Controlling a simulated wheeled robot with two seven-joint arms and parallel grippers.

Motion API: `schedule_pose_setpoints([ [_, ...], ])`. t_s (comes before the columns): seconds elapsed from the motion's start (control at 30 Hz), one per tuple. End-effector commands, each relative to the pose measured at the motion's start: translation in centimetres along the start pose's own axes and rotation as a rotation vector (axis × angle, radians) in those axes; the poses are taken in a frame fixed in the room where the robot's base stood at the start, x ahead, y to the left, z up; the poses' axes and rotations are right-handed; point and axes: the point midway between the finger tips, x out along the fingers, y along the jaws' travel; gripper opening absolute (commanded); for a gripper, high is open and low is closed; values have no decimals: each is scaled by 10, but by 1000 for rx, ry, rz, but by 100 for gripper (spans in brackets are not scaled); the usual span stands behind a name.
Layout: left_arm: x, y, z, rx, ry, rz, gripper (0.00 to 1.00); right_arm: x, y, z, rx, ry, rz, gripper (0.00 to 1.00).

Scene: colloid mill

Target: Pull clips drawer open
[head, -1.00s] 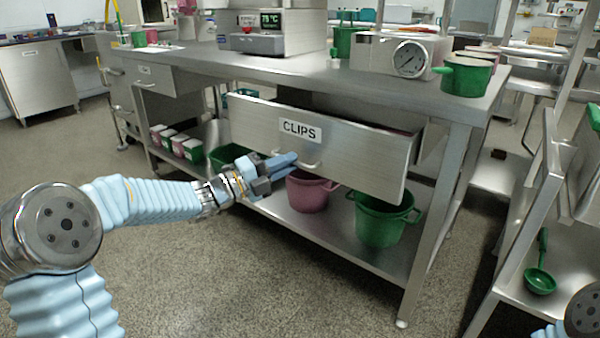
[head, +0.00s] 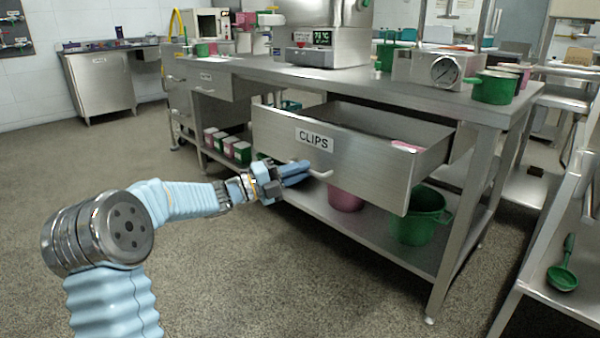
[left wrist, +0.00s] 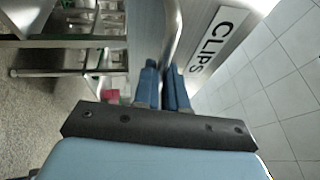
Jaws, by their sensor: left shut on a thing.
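The clips drawer (head: 340,163) is a steel drawer under the worktop with a white CLIPS label (head: 314,139). It stands out from the table, and part of its inside shows, with something pink near its right end. My left gripper (head: 303,172) is at the drawer's curved handle (head: 321,174), below the label. In the left wrist view its blue fingers (left wrist: 163,88) are closed on the handle (left wrist: 173,40), with the label (left wrist: 216,45) to the right. My right gripper is not in view.
A pink bucket (head: 346,199) and a green bucket (head: 420,215) stand on the lower shelf (head: 350,231) under the drawer. A gauge box (head: 430,68) and a green pot (head: 493,88) stand on the worktop. The floor in front is clear.

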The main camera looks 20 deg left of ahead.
Motion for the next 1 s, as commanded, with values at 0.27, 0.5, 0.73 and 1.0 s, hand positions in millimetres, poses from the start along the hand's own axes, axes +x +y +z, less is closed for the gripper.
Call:
schedule_pose_setpoints([
  [0.27, 0, 1, 0, -1, -1, 1, 27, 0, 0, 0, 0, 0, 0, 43],
  [0.5, 0, 0, 0, 0, 0, 0, 37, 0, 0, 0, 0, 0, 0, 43],
  [0.73, -10, 0, 1, 0, -2, 1, 37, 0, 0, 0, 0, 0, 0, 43],
  [1.0, -72, 0, 1, 0, -6, 3, 37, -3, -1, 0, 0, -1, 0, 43],
])
